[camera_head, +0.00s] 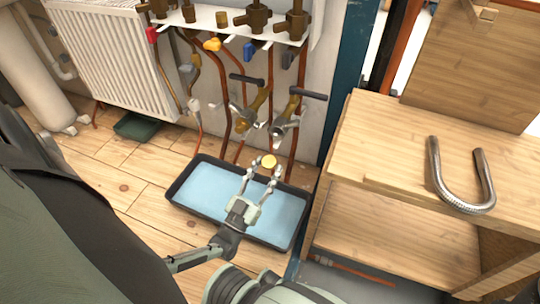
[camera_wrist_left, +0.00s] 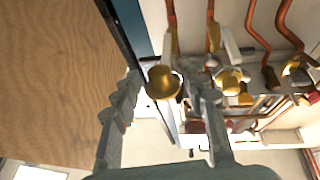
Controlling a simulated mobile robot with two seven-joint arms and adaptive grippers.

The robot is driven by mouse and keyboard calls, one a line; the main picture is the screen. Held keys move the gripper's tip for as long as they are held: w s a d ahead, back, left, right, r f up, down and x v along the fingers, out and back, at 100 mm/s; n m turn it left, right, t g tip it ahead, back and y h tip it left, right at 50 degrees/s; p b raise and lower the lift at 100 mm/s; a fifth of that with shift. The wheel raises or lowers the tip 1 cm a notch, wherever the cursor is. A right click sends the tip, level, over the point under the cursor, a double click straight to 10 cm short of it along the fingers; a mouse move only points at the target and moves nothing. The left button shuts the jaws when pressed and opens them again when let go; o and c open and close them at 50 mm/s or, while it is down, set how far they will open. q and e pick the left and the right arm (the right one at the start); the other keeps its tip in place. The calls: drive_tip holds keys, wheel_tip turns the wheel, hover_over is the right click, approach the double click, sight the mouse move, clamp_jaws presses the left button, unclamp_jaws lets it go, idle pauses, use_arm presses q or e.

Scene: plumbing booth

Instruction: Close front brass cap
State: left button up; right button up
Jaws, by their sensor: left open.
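The front brass cap (camera_head: 268,160) shows as a small round golden disc at the fingertips of my left gripper (camera_head: 263,170) in the head view. In the left wrist view, the brass cap (camera_wrist_left: 163,82) appears between the two spread fingers of the left gripper (camera_wrist_left: 168,88). The left gripper is open; I cannot tell whether a finger touches the cap. A second brass fitting (camera_wrist_left: 230,80) shows to the right, just past the right finger. The cap's mounting is partly hidden. My right gripper is in neither view.
A dark tray with blue inside (camera_head: 212,190) lies on the wooden floor below the gripper. Valves with dark T-handles (camera_head: 285,118) and copper pipes (camera_head: 222,100) stand behind. A wooden cabinet (camera_head: 375,150) bounds the right, with a bent metal pipe (camera_head: 465,205) on it. A white radiator (camera_head: 110,55) is at left.

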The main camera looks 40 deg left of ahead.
use_arm(q)
drive_tip(key=shift+x, duration=0.9)
clamp_jaws()
